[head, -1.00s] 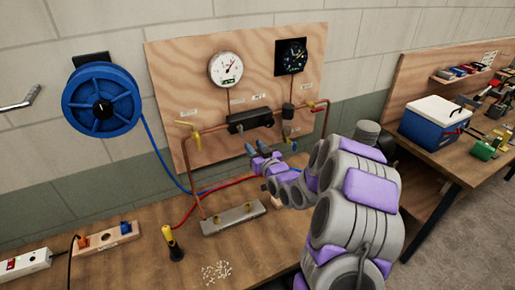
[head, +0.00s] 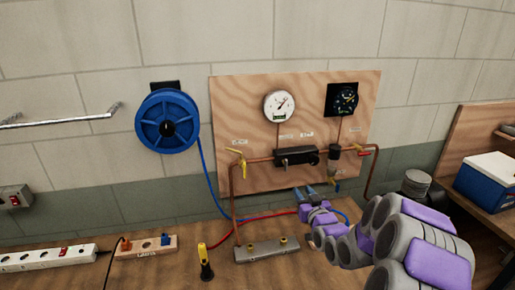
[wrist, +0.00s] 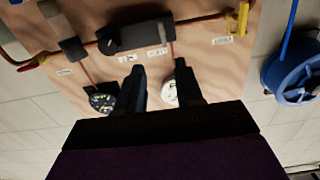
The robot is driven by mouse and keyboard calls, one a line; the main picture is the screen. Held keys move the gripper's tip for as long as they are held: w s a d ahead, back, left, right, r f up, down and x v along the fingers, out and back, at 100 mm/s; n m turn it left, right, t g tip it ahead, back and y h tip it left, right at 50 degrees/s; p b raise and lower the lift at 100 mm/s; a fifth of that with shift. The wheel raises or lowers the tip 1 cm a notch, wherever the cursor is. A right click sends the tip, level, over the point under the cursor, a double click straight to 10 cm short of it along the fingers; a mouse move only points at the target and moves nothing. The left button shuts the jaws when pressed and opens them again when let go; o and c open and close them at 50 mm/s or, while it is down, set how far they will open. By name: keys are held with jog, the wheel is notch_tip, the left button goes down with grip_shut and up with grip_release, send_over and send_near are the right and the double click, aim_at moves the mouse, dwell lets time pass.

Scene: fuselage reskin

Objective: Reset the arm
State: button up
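My gripper (head: 307,194) is at the end of my grey and purple arm, in front of the lower part of the plywood gauge board (head: 240,110). In the wrist view, the two dark fingers of my gripper (wrist: 156,88) stand apart with a clear gap between them, and nothing is held. The wrist view is turned upside down and shows the board's black manifold block (wrist: 135,35) beyond the fingertips. In the head view this black block (head: 296,156) is above the gripper.
A blue hose reel (head: 167,121) hangs on the wall at left. The workbench below holds a power strip (head: 48,258), a yellow-black tool (head: 206,262) and a metal block with brass fittings (head: 265,250). A blue-white cooler (head: 490,183) stands on another bench at right.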

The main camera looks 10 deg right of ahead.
jog(key=s+a+f+g+b, duration=0.1)
jog(key=s+a+f+g, duration=0.1)
jog(key=s+a+g, duration=0.95)
jog(key=s+g, duration=0.1)
jog(key=s, duration=1)
jog(key=s+a+r+g+b, duration=0.1)
jog(key=s+a+g, duration=0.1)
jog(key=s, duration=1.2)
jog(key=s+a+r+g+h, duration=0.1)
jog(key=s+g, duration=0.4)
jog(key=s, duration=0.8)
jog(key=shift+s+a, duration=0.3)
jog(key=shift+a, duration=0.2)
